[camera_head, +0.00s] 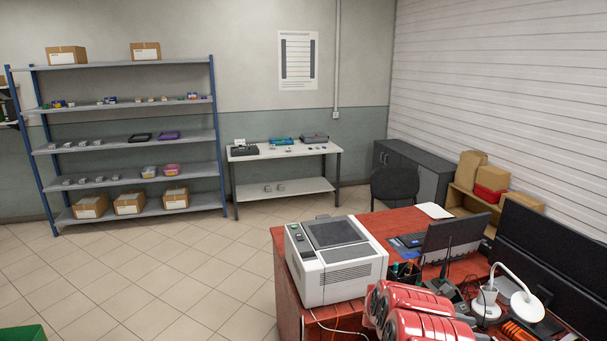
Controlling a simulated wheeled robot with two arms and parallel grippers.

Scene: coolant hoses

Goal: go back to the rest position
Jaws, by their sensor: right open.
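My right arm and gripper (415,312) show as red and grey rounded parts at the bottom edge, right of the middle, in front of the red desk (400,222). The gripper is open. Its fingertips cannot be made out, and nothing is seen held. My left gripper is not in view. No coolant hose can be made out.
A white printer-like machine (335,262) stands on the desk's left end, close to my right arm. Shelves (125,140) and a workbench (285,150) stand behind open tiled floor (180,270).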

